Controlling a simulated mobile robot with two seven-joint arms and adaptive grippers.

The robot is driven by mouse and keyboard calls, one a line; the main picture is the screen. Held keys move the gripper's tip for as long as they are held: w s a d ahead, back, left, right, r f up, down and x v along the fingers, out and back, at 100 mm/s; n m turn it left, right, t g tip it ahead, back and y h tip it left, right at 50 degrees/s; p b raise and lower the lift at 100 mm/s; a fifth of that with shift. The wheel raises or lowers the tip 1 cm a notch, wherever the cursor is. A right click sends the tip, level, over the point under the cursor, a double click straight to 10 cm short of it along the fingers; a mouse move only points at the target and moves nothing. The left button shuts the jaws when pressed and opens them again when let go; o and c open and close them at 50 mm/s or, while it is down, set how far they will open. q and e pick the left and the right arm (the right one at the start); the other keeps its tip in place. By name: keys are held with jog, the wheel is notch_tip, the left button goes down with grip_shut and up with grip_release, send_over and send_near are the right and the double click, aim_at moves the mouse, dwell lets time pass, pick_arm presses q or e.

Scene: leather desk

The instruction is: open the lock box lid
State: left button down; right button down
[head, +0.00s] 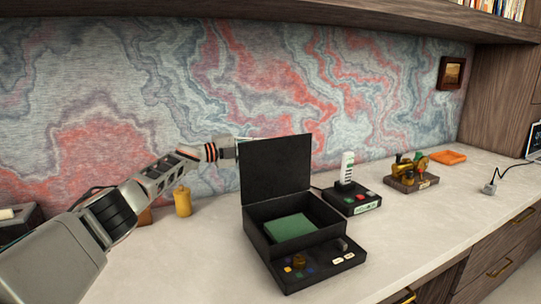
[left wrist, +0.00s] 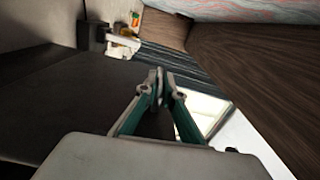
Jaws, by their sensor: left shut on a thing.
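The black lock box (head: 253,236) sits on the pale desktop with its lid (head: 275,172) standing up, roughly upright at the back. A green block (head: 290,228) lies inside the open box. The front panel carries several coloured buttons, a brass knob (head: 299,262) and a grey knob (head: 342,244). My left gripper (head: 236,151) is at the lid's upper left edge, its fingers partly hidden behind it. In the left wrist view the fingers of my left gripper (left wrist: 158,88) are close together on the lid, a dark panel (left wrist: 85,100). My right gripper is out of view.
A black device (head: 352,199) with a white upright part stands right of the box. Beyond it are a brass model (head: 410,170) on a base and an orange tray (head: 449,157). A yellow bottle (head: 182,201) stands left. The desktop's front left is clear.

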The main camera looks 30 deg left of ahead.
pick_arm(q)
jog(key=shift+w+a+f+n+b, duration=0.25)
jog(key=shift+a+f+n+b, duration=0.05)
jog(key=shift+f, duration=0.15)
jog(key=shift+a+r, duration=0.1)
jog(key=shift+r, duration=0.15)
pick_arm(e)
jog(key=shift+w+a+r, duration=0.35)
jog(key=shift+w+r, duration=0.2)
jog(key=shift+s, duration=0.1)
pick_arm(q)
jog(key=c, duration=2.2)
grip_release()
jog(key=shift+o, duration=0.2)
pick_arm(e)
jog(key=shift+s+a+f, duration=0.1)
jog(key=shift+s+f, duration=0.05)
pick_arm(q)
jog(key=v, duration=1.2)
